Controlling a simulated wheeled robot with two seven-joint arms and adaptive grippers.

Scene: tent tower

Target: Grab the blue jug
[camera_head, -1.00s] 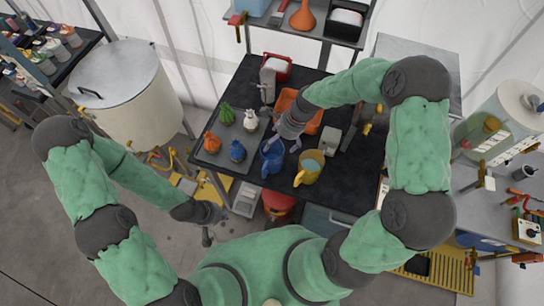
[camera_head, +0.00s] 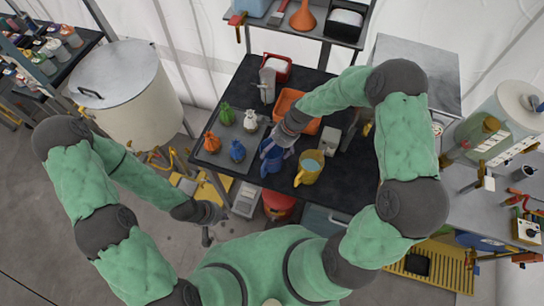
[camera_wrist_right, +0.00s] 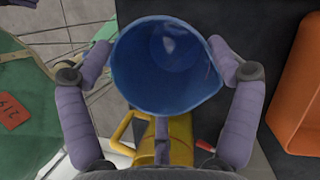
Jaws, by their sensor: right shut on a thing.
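The blue jug (camera_head: 271,158) stands on the dark table near its front edge. In the right wrist view the open mouth of the blue jug (camera_wrist_right: 168,66) faces the camera, and its inside looks empty. My right gripper (camera_head: 276,148) is at the jug from above; in the right wrist view its two purple fingers (camera_wrist_right: 166,58) press on opposite sides of the jug near the rim. My left gripper (camera_head: 211,224) hangs low in front of the table, away from the jug. Its fingers are too small to read.
A yellow jug (camera_head: 308,169) stands just right of the blue one. An orange bin (camera_head: 312,127) is behind it. A large pale drum (camera_head: 135,110) stands left of the table.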

